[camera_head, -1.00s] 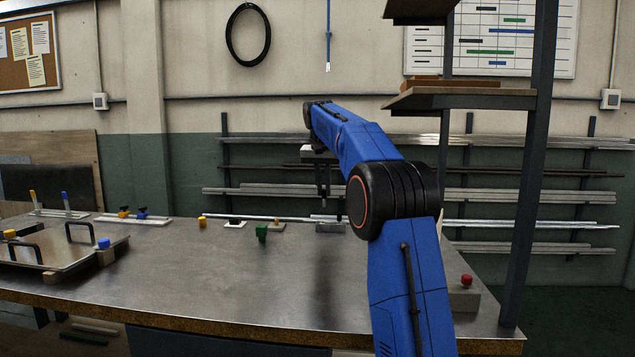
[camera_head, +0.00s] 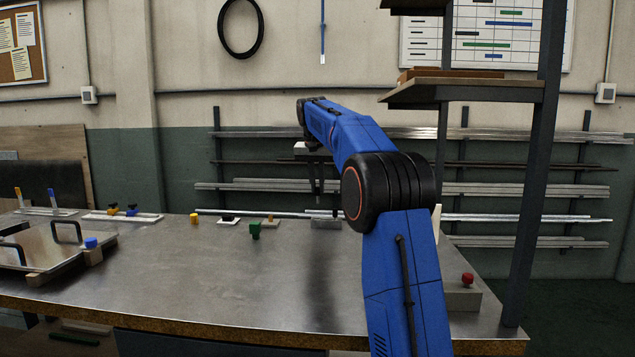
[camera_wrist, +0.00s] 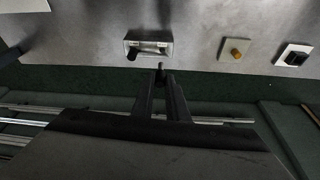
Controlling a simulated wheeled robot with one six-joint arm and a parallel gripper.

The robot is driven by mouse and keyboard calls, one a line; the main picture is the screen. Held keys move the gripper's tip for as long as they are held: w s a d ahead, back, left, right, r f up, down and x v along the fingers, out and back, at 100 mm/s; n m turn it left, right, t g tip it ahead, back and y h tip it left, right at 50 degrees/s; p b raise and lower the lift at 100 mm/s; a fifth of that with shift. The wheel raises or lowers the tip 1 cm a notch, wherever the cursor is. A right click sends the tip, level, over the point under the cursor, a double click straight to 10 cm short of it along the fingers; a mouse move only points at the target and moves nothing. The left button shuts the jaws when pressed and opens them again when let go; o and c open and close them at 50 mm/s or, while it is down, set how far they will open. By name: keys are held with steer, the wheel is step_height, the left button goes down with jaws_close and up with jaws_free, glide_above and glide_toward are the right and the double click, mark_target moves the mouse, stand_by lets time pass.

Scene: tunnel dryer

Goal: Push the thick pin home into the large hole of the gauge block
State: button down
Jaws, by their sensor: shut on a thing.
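The grey gauge block (camera_head: 326,225) sits near the far edge of the bench; it also shows in the wrist view (camera_wrist: 152,37), with a pale recess in its top. A dark upright pin or post (camera_wrist: 131,55) stands at one end of it, the left end in the wrist view. My gripper (camera_head: 317,190) points down just above the block in the head view. In the wrist view my gripper (camera_wrist: 160,80) is shut on a small dark pin (camera_wrist: 160,67), whose tip shows beside the block's edge. The large hole cannot be made out, nor whether the held pin touches the block.
A brown peg on a pale plate (camera_wrist: 236,50) and a black peg on a white plate (camera_wrist: 294,55) stand beside the block. A green piece (camera_head: 255,231) and a metal tray (camera_head: 62,258) are further left. A red button box (camera_head: 462,297) is at right. The bench front is clear.

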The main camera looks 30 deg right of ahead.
steer(key=shift+f, duration=2.05)
steer(key=shift+f, duration=1.65)
steer(key=c, duration=1.7)
jaws_free()
steer(key=shift+o, duration=0.2)
steer(key=shift+r, duration=0.1)
steer(key=v, duration=1.7)
steer(key=shift+s+a, duration=0.1)
